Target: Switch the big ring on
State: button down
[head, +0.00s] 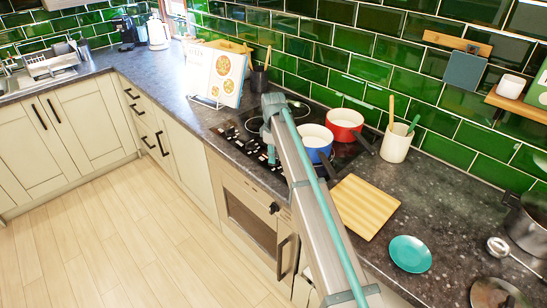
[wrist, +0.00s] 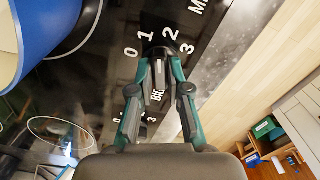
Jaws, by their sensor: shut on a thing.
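The big ring's knob (wrist: 159,60) is dark, on a black panel with white digits 0, 1, 2 and 3 around it and the word BIG beside it. My gripper (wrist: 160,52) is shut on this knob in the wrist view, one finger on each side. The fingers cover much of the knob, so I cannot tell which digit it points to. In the head view the hob's control strip (head: 241,140) runs along the front of the black hob, and my arm hides part of it.
A blue pan (head: 316,141) and a red pan (head: 345,124) stand on the hob close to my arm. The blue pan also shows in the wrist view (wrist: 35,35). A wooden board (head: 362,206) and a teal plate (head: 410,253) lie on the worktop to the right.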

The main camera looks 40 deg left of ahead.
jog(key=m, duration=0.6)
jog(key=shift+b, duration=0.35)
jog(key=m, duration=0.7)
jog(key=c, duration=1.1)
grip_release()
notch_tip(320, 180, up, 12)
jog(key=shift+r, duration=0.1)
